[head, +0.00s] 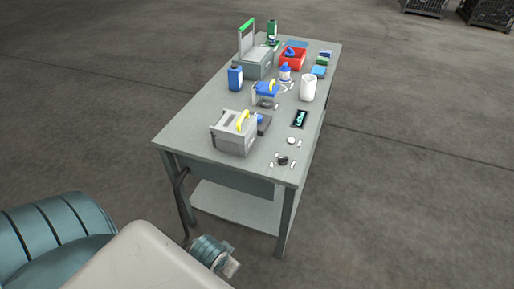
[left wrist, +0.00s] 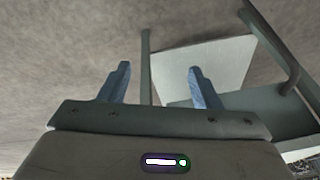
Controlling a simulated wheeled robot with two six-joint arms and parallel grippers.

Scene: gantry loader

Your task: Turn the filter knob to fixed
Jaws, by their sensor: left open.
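A small dark round knob (head: 283,160), which looks like the filter knob, sits on the near right part of the grey table. Several small pale tags lie around it. Its pointer and any lettering are too small to read. My left gripper shows in the left wrist view (left wrist: 159,84) with its two blue fingers apart and nothing between them. It is away from the knob, low beside the table's near end, with the table's legs and lower shelf beyond the fingers. The knob is not in the left wrist view. My right gripper is in neither view.
A grey box with a yellow handle (head: 233,133) stands left of the knob. Behind are a dark display (head: 300,119), a white cup (head: 308,88), a blue bottle (head: 235,78) and a red bin (head: 292,59). The table's near edge and legs (head: 286,222) stand close to my arm.

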